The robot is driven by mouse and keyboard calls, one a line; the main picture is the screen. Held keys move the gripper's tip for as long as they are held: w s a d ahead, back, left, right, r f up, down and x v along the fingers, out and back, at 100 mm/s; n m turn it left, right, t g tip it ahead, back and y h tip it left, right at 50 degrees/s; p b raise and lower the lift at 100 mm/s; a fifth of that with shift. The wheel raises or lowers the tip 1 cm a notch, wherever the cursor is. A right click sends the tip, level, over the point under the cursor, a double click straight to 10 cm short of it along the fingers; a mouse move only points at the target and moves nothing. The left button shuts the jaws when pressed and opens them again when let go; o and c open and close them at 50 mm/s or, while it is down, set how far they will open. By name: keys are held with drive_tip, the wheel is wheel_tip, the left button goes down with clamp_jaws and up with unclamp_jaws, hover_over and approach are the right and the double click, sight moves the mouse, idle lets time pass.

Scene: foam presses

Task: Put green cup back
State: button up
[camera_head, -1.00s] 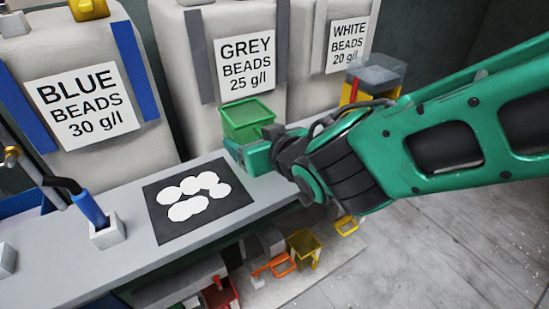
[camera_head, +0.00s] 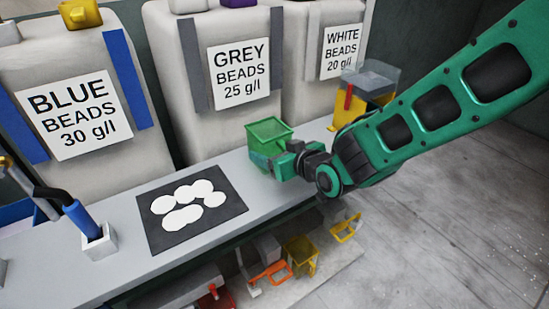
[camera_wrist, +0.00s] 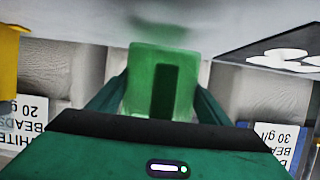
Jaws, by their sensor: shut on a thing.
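The green cup (camera_head: 268,131) is an open, translucent green box above the grey shelf, in front of the grey beads container. My gripper (camera_head: 277,164) is shut on it from the right and low side. In the wrist view the cup (camera_wrist: 163,75) sits between my two fingers, with the shelf surface beyond it. Whether the cup's base touches the shelf cannot be told. Part of the cup's lower side is hidden by my gripper.
A black mat (camera_head: 160,232) with white discs lies left of the cup. A yellow box with a clear top (camera_head: 368,82) stands at the right end of the shelf (camera_head: 262,199). A blue-handled tool (camera_head: 84,219) stands at left. Yellow and orange scoops (camera_head: 300,252) sit on a lower shelf.

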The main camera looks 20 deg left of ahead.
drive_tip(key=shift+f, duration=1.35)
drive_tip(key=shift+f, duration=0.1)
drive_tip(key=o, duration=1.1)
